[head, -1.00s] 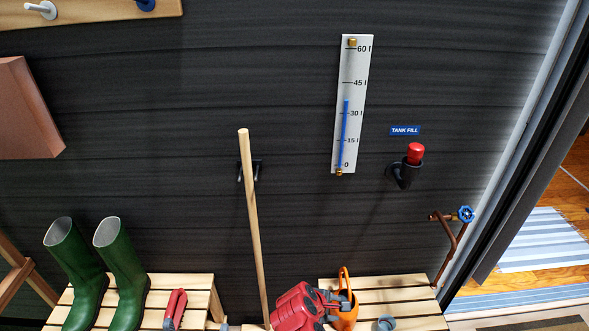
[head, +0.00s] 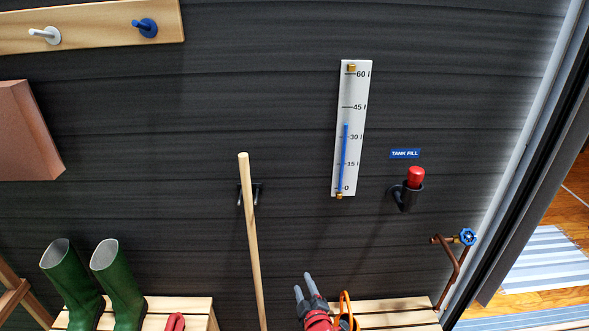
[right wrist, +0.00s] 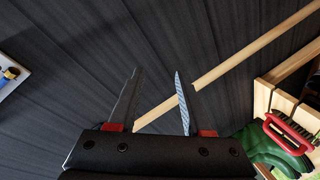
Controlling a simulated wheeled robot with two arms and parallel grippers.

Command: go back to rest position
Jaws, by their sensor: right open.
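My right gripper (head: 309,287) shows at the bottom of the head view, above the slatted bench, with its two grey fingers apart and pointing up. In the right wrist view the gripper (right wrist: 158,100) has its fingers spread with nothing held between them. A wooden pole (head: 251,240) stands upright to its left in the head view, and the same pole (right wrist: 240,62) runs slantwise behind the fingers in the right wrist view. My left gripper is not in view.
Green boots (head: 118,275) stand on the left bench. An orange can (head: 345,307) is beside my right gripper. A gauge (head: 352,130), a red-capped fill pipe (head: 415,178) and a blue tap (head: 467,237) are on the dark wall. A doorway opens at the right.

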